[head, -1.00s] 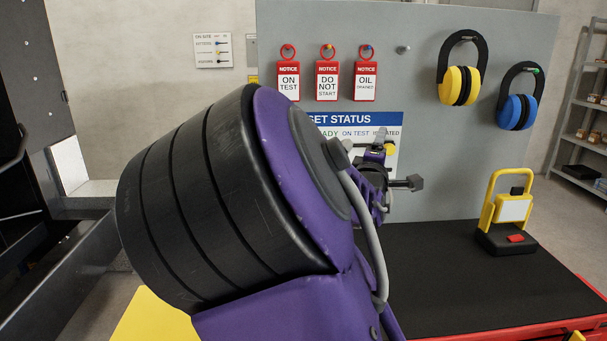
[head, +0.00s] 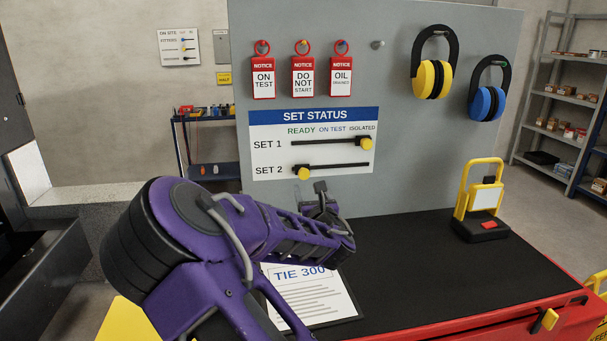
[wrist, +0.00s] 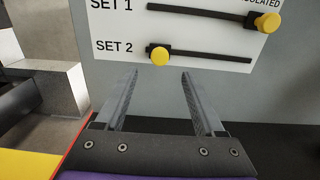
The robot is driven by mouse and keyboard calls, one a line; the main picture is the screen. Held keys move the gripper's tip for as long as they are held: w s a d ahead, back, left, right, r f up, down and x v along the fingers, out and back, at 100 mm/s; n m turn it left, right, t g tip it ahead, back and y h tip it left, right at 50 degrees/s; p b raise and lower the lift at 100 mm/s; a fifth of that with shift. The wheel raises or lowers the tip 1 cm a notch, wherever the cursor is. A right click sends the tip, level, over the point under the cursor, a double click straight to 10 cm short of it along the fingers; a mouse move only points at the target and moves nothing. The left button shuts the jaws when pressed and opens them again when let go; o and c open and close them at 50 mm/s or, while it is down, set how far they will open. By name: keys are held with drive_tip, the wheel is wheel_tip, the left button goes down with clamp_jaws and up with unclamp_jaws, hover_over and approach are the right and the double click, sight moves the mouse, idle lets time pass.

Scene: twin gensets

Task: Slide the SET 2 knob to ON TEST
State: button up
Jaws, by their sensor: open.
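The SET STATUS board (head: 270,149) on the grey panel has two slots, under READY, ON TEST and ISOLATED. The yellow SET 2 knob (head: 303,173) sits on its black slider at the left end of the lower slot (head: 345,166), below READY. In the wrist view the SET 2 knob (wrist: 160,56) appears just beyond and between my fingertips, with no visible contact. My gripper (wrist: 159,75) is open and empty. In the head view my gripper (head: 310,188) is just below the SET 2 knob.
The SET 1 knob (head: 366,143) is at the right end of the upper slot. Red notice tags (head: 302,77) and ear defenders (head: 433,70) hang above. A clipboard (head: 315,297) and a yellow-handled lamp (head: 480,205) are on the black bench top (head: 430,260).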

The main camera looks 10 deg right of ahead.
sight(305, 174)
drive_tip(key=w, duration=1.1)
clamp_jaws()
